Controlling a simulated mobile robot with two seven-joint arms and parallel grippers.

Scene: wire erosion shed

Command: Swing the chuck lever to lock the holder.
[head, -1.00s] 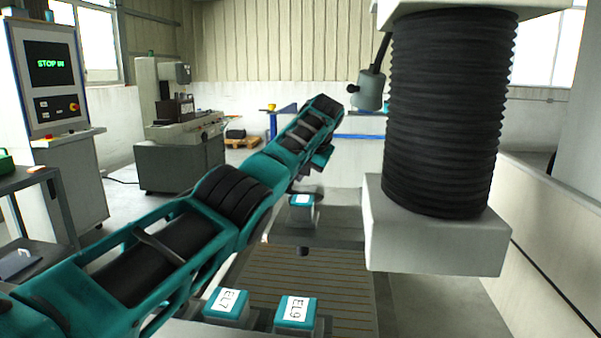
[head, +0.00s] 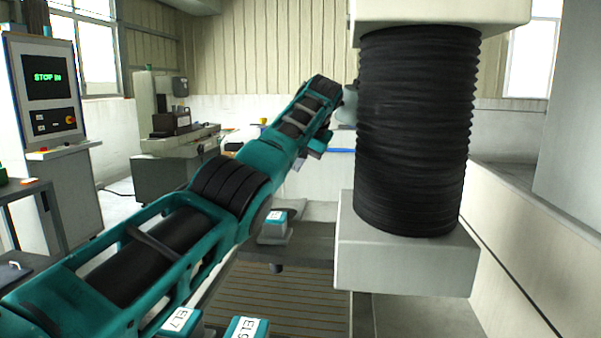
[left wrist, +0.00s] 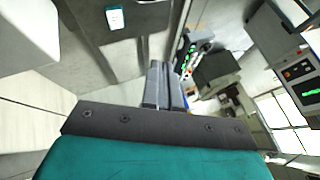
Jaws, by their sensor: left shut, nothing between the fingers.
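A teal holder block with a white label (head: 276,216) sits on a grey chuck (head: 272,237) at the edge of the dark machine table. In the left wrist view the labelled block (left wrist: 115,17) shows at the top. A small dark knob (head: 276,267) hangs below the table edge under the chuck; I cannot tell whether it is the lever. No lever shows clearly. My left gripper (head: 301,162) is above and beyond the block, apart from it. In the left wrist view its fingers (left wrist: 160,68) are together and empty. My right gripper is not in view.
A black bellows column (head: 415,130) with a pale head block (head: 405,255) stands close to the right of my left arm. Teal blocks marked EL7 (head: 178,322) and EL9 (head: 247,328) are in front. A control cabinet (head: 55,120) stands at left.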

